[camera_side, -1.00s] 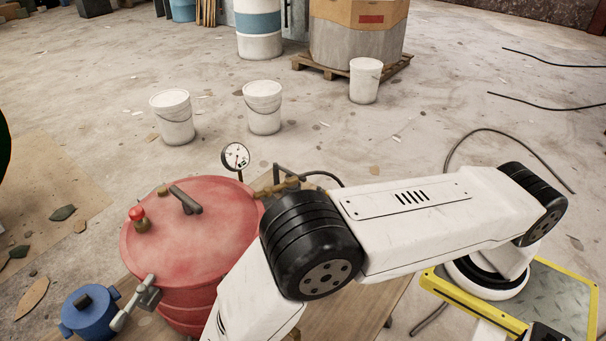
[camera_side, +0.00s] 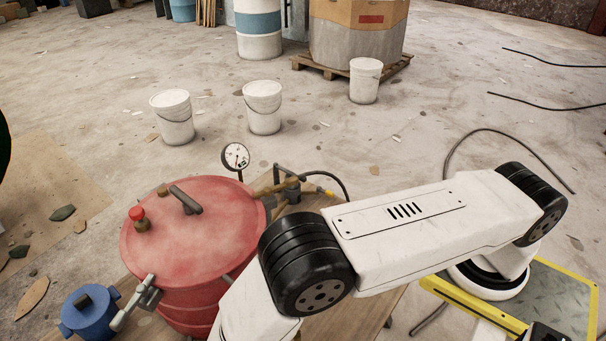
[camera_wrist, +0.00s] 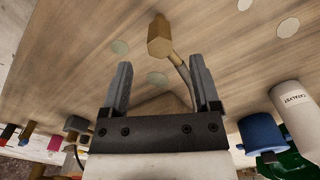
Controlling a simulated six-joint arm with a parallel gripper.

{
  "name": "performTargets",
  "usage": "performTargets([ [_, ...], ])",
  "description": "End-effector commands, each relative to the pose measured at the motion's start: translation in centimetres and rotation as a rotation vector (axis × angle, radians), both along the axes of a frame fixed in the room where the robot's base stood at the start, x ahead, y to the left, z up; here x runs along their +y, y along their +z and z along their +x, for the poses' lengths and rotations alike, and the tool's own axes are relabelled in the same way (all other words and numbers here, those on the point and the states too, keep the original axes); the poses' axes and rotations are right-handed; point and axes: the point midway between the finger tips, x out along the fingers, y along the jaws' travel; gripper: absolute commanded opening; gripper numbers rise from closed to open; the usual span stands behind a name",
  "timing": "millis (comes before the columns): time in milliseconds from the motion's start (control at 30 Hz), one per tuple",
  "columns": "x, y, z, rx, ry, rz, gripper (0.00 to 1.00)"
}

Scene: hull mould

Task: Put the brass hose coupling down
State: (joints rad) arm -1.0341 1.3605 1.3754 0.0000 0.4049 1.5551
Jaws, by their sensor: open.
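In the wrist view, the brass hose coupling (camera_wrist: 160,40) lies on or just over the wooden tabletop, beyond my fingertips; I cannot tell if it touches the wood. In the side view, my gripper is out of sight, and I cannot make out the coupling for certain.
A red pressure pot (camera_side: 190,225) with a gauge (camera_side: 235,157) stands on the wooden table. A blue lidded pot (camera_side: 90,313) is at lower left. In the wrist view, a white catalyst bottle (camera_wrist: 296,108) and a blue pot (camera_wrist: 261,133) are at right. Pale discs dot the tabletop.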

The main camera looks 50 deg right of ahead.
Motion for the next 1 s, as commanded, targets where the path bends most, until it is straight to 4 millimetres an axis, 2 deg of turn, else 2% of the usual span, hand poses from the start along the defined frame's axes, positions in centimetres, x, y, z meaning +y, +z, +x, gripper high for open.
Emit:
performTargets([
  [233, 0.0, -0.8, 0.0, 0.000, 0.000, -0.001, 0.79],
  [700, 0.0, -4.8, 0.0, 0.001, 0.000, -0.003, 0.79],
  [1000, 0.0, -5.2, 0.1, 0.001, 0.000, -0.002, 0.79],
])
